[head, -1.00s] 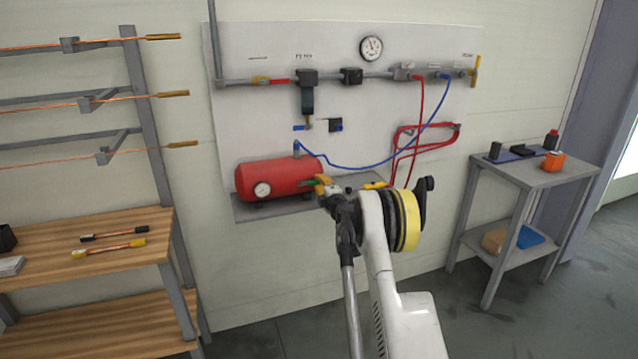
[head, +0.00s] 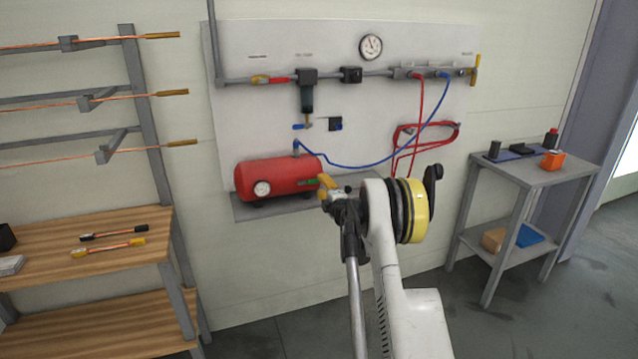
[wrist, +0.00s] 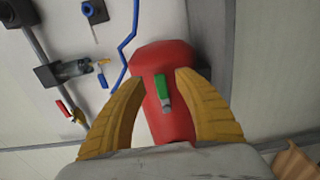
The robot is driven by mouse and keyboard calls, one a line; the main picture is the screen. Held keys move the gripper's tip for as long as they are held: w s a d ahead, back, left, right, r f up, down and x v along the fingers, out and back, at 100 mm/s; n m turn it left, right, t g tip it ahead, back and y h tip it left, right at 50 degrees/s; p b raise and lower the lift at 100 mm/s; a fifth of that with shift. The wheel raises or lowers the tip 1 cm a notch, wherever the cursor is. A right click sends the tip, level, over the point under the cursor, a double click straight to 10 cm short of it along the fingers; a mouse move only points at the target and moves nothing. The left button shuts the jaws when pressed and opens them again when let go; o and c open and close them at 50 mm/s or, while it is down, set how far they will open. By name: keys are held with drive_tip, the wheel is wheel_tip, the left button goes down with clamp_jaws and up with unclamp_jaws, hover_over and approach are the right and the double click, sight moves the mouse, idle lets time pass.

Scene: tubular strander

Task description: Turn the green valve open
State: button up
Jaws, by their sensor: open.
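The green valve handle (wrist: 161,88) is a short green lever with a grey end, at the end of the red tank (wrist: 165,60). In the head view the green handle (head: 313,181) shows only in part at the right end of the red tank (head: 270,178), beside a yellow finger. My gripper (wrist: 160,79) is open, with one yellow finger on each side of the handle in the wrist view. I see no clear contact with it. My gripper (head: 325,187) also shows in the head view, where my wrist hides its other finger.
The tank rests on a grey shelf (head: 240,212) on the white wall panel (head: 250,120). A blue hose (head: 365,166) and a red hose (head: 417,110) hang to the right. A wooden bench (head: 40,245) stands left, a grey side table (head: 540,172) right.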

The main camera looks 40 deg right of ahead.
drive_tip(key=v, duration=0.8)
drive_tip(key=shift+s, duration=0.1)
